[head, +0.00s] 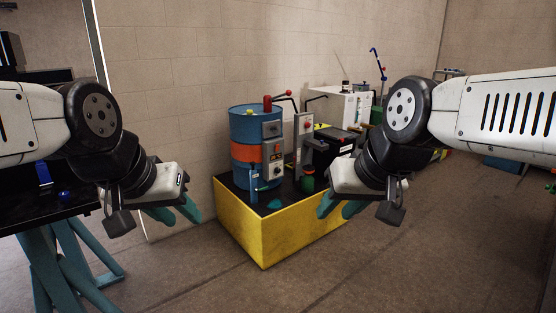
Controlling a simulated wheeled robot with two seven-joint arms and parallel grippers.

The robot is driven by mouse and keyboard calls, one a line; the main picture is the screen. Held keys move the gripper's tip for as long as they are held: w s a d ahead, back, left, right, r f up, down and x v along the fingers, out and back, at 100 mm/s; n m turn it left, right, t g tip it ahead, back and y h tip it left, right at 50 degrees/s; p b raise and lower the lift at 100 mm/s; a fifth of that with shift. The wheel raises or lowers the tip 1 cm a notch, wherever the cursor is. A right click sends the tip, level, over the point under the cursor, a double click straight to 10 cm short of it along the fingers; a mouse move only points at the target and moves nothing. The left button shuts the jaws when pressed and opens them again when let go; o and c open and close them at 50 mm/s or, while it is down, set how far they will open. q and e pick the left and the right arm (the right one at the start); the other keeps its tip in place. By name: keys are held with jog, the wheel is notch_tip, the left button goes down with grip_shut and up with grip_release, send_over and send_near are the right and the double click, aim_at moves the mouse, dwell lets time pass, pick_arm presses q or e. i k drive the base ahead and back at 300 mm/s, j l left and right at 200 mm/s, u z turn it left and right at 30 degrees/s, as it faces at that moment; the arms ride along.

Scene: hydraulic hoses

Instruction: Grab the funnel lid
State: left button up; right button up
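No item is clearly recognisable as the funnel lid. A small green rounded object (308,184) and a flat teal piece (275,204) lie on the dark top of the yellow spill pallet (240,228); I cannot tell whether either is the lid. My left gripper (177,212) hangs in the air left of the pallet, its teal fingers apart and empty. My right gripper (338,208) hangs in front of the pallet's right part, fingers apart and empty, hiding some of the pallet behind it.
A blue drum (246,128) with an orange band and grey control boxes (272,150) stand on the pallet. A white machine (348,106) is behind it. A dark workbench (30,215) with teal legs is at left. The floor (200,270) in front is clear.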

aim_at(307, 168)
jog(key=i+l+z, duration=0.2)
jog(key=i, duration=0.3)
jog(key=i+z, duration=0.2)
jog(key=i, duration=0.35)
jog(key=i+u, duration=0.1)
jog(key=i, duration=0.5)
jog(key=i+l+u, duration=0.1)
jog(key=i, duration=0.55)
jog(key=i+l+u, duration=0.1)
jog(key=i, duration=0.5)
jog(key=i+l+u, duration=0.1)
jog(key=i+l, duration=0.15)
jog(key=i, duration=0.35)
